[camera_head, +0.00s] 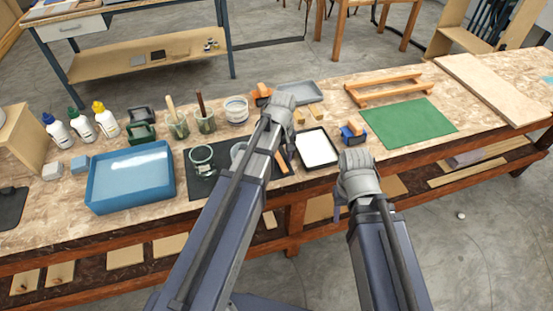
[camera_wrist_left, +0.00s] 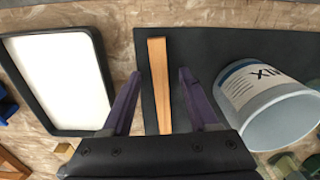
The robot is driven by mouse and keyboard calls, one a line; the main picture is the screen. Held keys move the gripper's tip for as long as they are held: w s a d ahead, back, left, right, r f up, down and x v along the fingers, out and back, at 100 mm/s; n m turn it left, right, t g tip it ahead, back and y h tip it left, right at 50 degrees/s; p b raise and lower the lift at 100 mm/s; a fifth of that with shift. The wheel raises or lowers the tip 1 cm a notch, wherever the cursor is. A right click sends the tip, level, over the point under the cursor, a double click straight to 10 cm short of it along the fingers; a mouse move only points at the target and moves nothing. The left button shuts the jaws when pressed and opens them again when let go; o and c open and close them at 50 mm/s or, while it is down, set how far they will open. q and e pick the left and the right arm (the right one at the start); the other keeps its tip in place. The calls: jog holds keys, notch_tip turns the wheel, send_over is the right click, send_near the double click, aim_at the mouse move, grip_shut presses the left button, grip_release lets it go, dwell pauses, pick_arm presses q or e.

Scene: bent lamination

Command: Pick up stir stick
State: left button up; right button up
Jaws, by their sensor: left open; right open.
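The stir stick, a flat light-wood strip (camera_wrist_left: 158,60), lies on a dark mat in the left wrist view. Part of it shows in the head view (camera_head: 282,161), beside my left arm. My left gripper (camera_wrist_left: 160,74) is open, with one purple finger on each side of the stick and gaps on both sides. Its fingertips are hidden behind the arm in the head view (camera_head: 278,112). My right gripper (camera_head: 355,165) is open at the bench's front edge, apart from the stick; its fingertips are mostly hidden.
A mixing cup (camera_wrist_left: 270,112) stands on the dark mat (camera_wrist_left: 205,42) right of the stick. A black-rimmed white tray (camera_wrist_left: 62,75) lies to its left. A blue tray (camera_head: 130,178), a blue-and-orange tool (camera_head: 353,133) and a green mat (camera_head: 408,122) are on the bench.

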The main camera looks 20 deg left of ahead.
pick_arm(q)
grip_shut()
dwell(0.4)
